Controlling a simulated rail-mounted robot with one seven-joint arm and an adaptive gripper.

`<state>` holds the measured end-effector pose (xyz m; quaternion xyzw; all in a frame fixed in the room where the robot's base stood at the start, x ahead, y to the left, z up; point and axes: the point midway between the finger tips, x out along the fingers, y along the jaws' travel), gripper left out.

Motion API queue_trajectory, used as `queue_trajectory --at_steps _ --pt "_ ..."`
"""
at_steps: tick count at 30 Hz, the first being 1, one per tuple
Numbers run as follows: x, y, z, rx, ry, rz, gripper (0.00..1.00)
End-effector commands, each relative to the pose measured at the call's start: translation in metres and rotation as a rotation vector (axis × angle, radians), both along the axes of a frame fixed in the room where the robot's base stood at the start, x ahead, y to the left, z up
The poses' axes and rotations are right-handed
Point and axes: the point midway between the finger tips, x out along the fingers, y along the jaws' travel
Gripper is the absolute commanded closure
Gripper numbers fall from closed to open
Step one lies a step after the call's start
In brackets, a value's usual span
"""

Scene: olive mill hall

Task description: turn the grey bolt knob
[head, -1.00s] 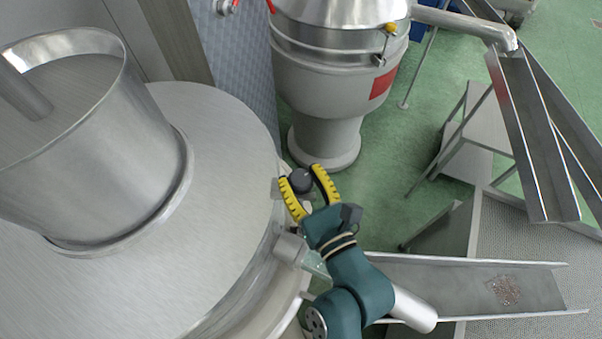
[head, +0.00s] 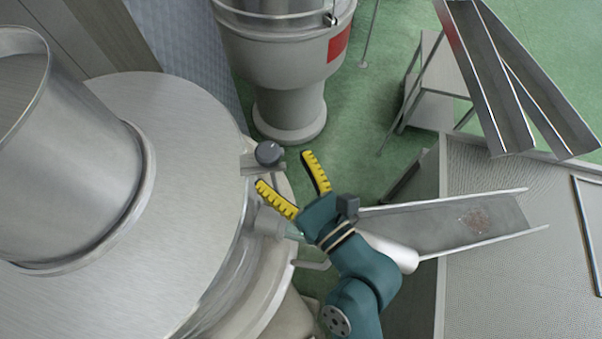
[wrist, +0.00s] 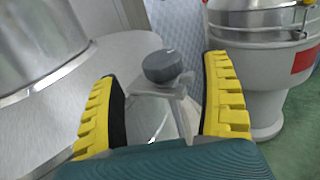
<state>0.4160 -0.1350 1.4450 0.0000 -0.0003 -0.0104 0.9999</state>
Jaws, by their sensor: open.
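The grey bolt knob (head: 268,152) is a dark round cap on a pale metal bracket at the right edge of the big steel vessel. In the wrist view the knob (wrist: 163,66) stands ahead, between the lines of the two fingers and clear of both. My gripper (head: 284,169) has yellow toothed fingers, spread wide and empty. In the head view it is just below and right of the knob, with the fingertips apart from it. The knob's underside and shaft are mostly hidden.
The steel vessel (head: 160,190) fills the left side. A grey pedestal machine (head: 290,60) stands behind the knob. A metal chute (head: 440,222) lies right of my arm, with sloping troughs (head: 490,80) at upper right. Green floor (head: 360,120) is open between.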

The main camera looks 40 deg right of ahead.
Motion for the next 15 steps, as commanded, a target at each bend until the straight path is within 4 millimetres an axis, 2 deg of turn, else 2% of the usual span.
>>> queue_trajectory --at_steps 1,6,10,15 --pt "-0.015 -0.001 -0.001 0.002 0.003 -0.006 0.21" --pt "-0.05 -0.001 -0.001 0.002 0.002 -0.007 0.21" --pt "-0.062 0.0 0.0 0.001 0.0 -0.003 0.21" --pt "-0.064 0.001 0.0 -0.001 0.0 -0.001 0.21"
